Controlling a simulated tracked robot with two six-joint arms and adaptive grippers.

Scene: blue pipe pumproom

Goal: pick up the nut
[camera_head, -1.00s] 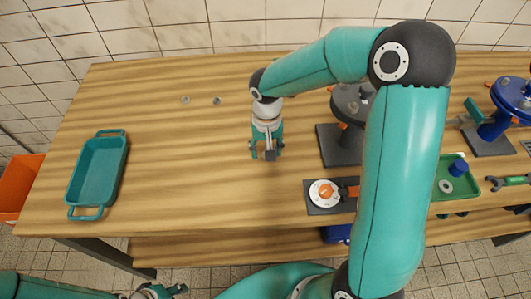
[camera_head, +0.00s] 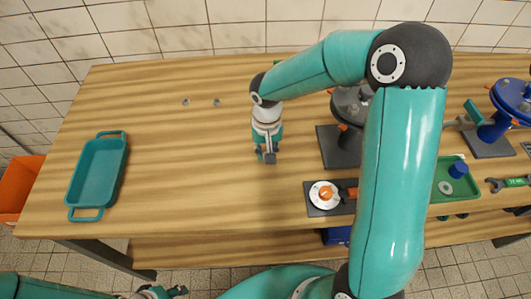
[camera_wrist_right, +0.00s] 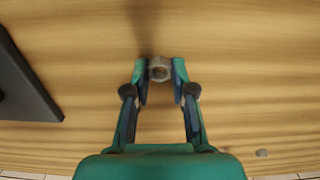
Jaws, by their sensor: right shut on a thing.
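The nut (camera_wrist_right: 159,74) is a small grey ring-like piece. In the right wrist view it sits between the fingertips of my right gripper (camera_wrist_right: 160,68), which is shut on it from both sides. In the head view my right gripper (camera_head: 267,157) points down over the middle of the table, and the nut is too small or hidden to make out there. I cannot tell whether the nut touches the wood. My left gripper (camera_head: 163,292) is partly in view at the bottom edge, away from the table top, its fingers unclear.
Two small grey pieces (camera_head: 185,102) (camera_head: 216,102) lie on the wooden table (camera_head: 190,180) behind. A teal tray (camera_head: 98,172) is at the left. A dark-based valve (camera_head: 340,147) and a dial with an orange knob (camera_head: 324,194) stand right of the gripper. The left-middle tabletop is clear.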

